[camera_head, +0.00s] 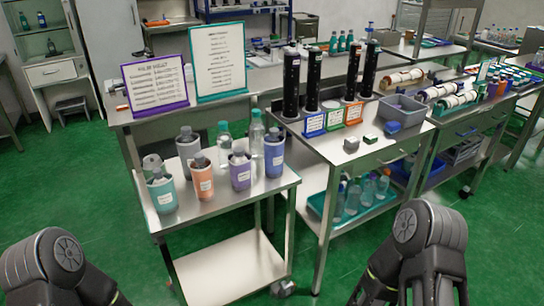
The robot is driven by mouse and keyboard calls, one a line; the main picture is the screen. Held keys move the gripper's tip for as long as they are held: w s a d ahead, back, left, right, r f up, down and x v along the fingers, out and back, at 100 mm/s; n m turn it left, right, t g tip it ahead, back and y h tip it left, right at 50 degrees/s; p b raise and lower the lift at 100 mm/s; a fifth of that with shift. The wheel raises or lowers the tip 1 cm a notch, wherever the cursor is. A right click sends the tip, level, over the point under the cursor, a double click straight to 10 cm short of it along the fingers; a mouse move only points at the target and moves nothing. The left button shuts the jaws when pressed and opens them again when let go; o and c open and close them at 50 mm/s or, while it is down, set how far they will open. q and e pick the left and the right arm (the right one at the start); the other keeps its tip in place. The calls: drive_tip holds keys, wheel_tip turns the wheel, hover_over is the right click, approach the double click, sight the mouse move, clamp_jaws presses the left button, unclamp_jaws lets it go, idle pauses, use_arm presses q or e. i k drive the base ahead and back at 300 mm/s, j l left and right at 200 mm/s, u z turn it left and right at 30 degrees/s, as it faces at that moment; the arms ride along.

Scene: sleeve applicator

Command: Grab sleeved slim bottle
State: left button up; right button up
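Several sleeved bottles stand upright on the top of a small metal cart (215,205). At the front are a teal-sleeved bottle (163,195) and an orange-sleeved bottle (202,181). To their right are a purple-sleeved bottle (240,173) and a blue-sleeved bottle (274,157). Behind them stand a grey bottle (187,153) and two clear bottles with teal caps, one left (224,142) and one right (257,138). I cannot tell for sure which bottle is the slim one. Only dark arm parts of mine show at the bottom left and bottom right, away from the bottles. Neither gripper's fingertips can be seen.
A metal table (345,160) right of the cart holds dark cylinders, small label signs and a grey bin (402,110). Its lower shelf carries a teal tray (345,214) of bottles. Purple (156,84) and teal (218,60) framed signs stand behind. Green floor is open in front.

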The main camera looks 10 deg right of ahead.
sight(201, 168)
drive_tip(key=z, duration=0.35)
drive_tip(key=j+z, duration=0.25)
drive_tip(key=z, duration=0.15)
drive_tip(key=j+z, duration=0.3)
drive_tip(key=z, duration=0.15)
drive_tip(key=j+z, duration=0.25)
drive_tip(key=z, duration=0.15)
drive_tip(key=j+z, duration=0.25)
drive_tip(key=z, duration=0.15)
drive_tip(key=k+j+z, duration=0.1)
drive_tip(key=k+j, duration=0.15)
drive_tip(key=j, duration=0.2)
drive_tip(key=k+j+z, duration=0.1)
drive_tip(key=k+j, duration=0.15)
drive_tip(key=j, duration=0.15)
drive_tip(key=k+j+z, duration=0.1)
drive_tip(key=k+j, duration=0.15)
drive_tip(key=j, duration=0.15)
